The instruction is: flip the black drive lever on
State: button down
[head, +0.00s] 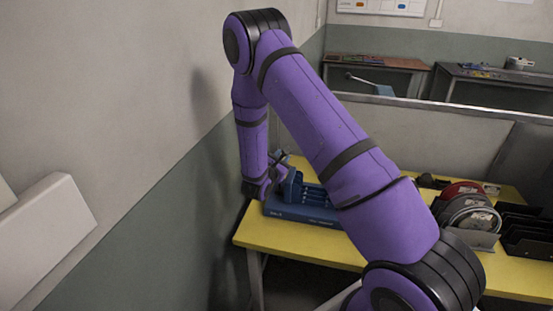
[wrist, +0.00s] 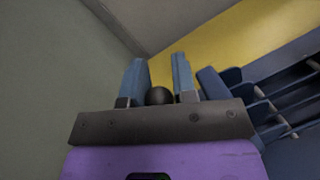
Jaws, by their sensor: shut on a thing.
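The blue device (head: 304,213) sits on the left end of the yellow table in the head view. Its blue frame with pale rods (wrist: 275,110) fills the right of the wrist view. My gripper (head: 272,181) is at the device's left end, by the wall. In the wrist view my gripper (wrist: 157,72) has its two blue fingers on either side of a round black knob (wrist: 159,96), the visible end of the black drive lever. It is shut on this knob. The lever's shaft and tilt are hidden, and the head view does not show the lever clearly.
The yellow table (head: 284,238) stands against the wall (head: 190,205), which is close to my gripper's left. Round discs in a rack (head: 470,218) and black trays (head: 527,235) stand on the table's right. A low partition (head: 430,130) runs behind.

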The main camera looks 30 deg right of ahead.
dwell(0.3)
jog(key=c, duration=0.9)
grip_release()
jog(key=v, duration=1)
jog(key=shift+s+a, duration=0.25)
jog(key=shift+a, duration=0.05)
jog(key=shift+r, duration=0.1)
